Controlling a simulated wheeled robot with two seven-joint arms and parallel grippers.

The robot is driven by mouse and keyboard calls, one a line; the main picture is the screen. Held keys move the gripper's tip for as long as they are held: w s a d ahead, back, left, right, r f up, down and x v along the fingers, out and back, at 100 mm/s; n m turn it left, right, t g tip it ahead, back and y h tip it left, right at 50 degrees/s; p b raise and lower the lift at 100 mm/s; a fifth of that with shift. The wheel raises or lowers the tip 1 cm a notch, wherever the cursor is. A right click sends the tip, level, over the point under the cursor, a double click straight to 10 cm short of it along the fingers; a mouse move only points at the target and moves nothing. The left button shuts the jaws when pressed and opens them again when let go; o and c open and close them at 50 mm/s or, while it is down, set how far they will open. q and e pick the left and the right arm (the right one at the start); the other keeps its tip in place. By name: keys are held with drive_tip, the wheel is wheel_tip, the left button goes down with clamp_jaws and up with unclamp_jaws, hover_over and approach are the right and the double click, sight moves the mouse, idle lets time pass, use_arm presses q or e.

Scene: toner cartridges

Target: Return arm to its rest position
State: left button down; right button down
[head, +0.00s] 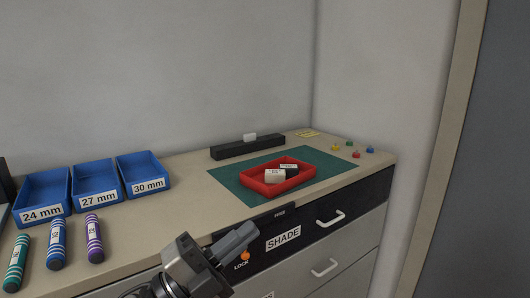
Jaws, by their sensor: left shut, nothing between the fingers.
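My left gripper (240,239) is in the lower middle of the head view, in front of the cabinet's front edge. Its dark grey fingers are shut together with nothing between them, pointing up and to the right. It is apart from the red tray (248,184) on the counter behind it. My right gripper is not in view. Three striped cartridges lie at the front left: one teal (16,264), one blue (57,244) and one purple (94,238).
Blue bins marked 24 mm (42,196), 27 mm (94,184) and 30 mm (144,172) stand behind the cartridges. The red tray holds small white and black blocks on a green mat (336,166). A black bar (238,149) lies behind. The SHADE drawer (302,233) is closed.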

use_arm(q)
drive_tip(key=a+f+n+t+y, duration=0.55)
drive_tip(key=f+n+y, duration=0.35)
drive_tip(key=n, duration=0.5)
drive_tip(key=s+a+f+n+g+y, duration=0.2)
drive_tip(key=s+f+n, duration=0.4)
drive_tip(key=f, duration=0.3)
drive_tip(key=s+a+f+n+g+y+p, duration=0.1)
drive_tip(key=s+f+n+g+y, duration=0.3)
drive_tip(key=s+f, duration=0.5)
drive_tip(key=shift+a+f+n+g+y+p, duration=0.35)
drive_tip(key=shift+a+f+n+y, duration=0.4)
drive_tip(key=shift+n, duration=0.25)
drive_tip(key=shift+r, duration=0.1)
